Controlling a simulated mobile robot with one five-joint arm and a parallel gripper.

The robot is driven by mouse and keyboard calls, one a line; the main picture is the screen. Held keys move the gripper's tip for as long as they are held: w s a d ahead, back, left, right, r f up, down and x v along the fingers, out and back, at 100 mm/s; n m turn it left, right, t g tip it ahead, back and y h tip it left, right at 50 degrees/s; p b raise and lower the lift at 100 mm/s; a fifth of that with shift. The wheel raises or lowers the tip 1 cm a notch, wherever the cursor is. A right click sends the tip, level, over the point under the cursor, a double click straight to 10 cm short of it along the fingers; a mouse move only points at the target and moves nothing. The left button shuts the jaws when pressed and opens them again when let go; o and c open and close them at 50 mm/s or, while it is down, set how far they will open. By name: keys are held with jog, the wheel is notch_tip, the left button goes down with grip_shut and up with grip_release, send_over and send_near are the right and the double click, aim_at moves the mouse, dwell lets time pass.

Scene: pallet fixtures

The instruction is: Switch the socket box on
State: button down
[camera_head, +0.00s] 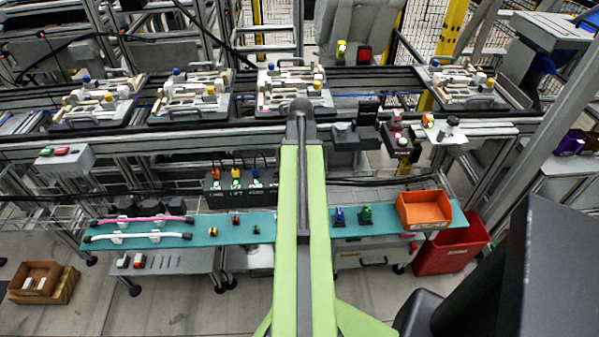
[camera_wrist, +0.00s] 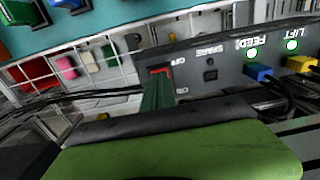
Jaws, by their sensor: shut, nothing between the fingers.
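The socket box (camera_head: 226,187) is a dark box below the rail, just left of my arm in the head view, with orange, yellow and blue plugs along it. In the wrist view its dark face (camera_wrist: 228,72) fills the right side, upside down, with labels for SPARE, FEED and LIFT. Green lights glow beside FEED and LIFT. A red switch (camera_wrist: 160,69) sits at its left end beside an OFF label. My gripper (camera_wrist: 158,78) is shut, its dark green fingers over the switch, hiding most of it. I cannot tell contact or the rocker's tilt. In the head view my arm hides the gripper.
Blue (camera_wrist: 259,73) and yellow plugs with black cables stick out close right of my fingers. A teal shelf (camera_head: 215,228) with small parts and an orange bin (camera_head: 424,210) lies below the box. Fixture pallets (camera_head: 293,90) line the conveyor above.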

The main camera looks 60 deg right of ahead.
notch_tip(320, 180, up, 6)
jog(key=p, duration=0.5)
jog(key=shift+r+p, duration=0.2)
jog(key=shift+p, duration=0.2)
jog(key=w+a+n, duration=0.6)
jog(key=w+a, duration=1.3)
jog(key=a, duration=0.3)
jog(key=w+a+n, duration=0.1)
jog(key=a+n, duration=0.1)
jog(key=a, duration=1.2)
jog(key=w+a+r+n+p, duration=0.1)
jog(key=a+n, duration=0.2)
jog(key=a, duration=1.1)
jog(key=shift+w, duration=0.3)
jog(key=shift+a, duration=0.1)
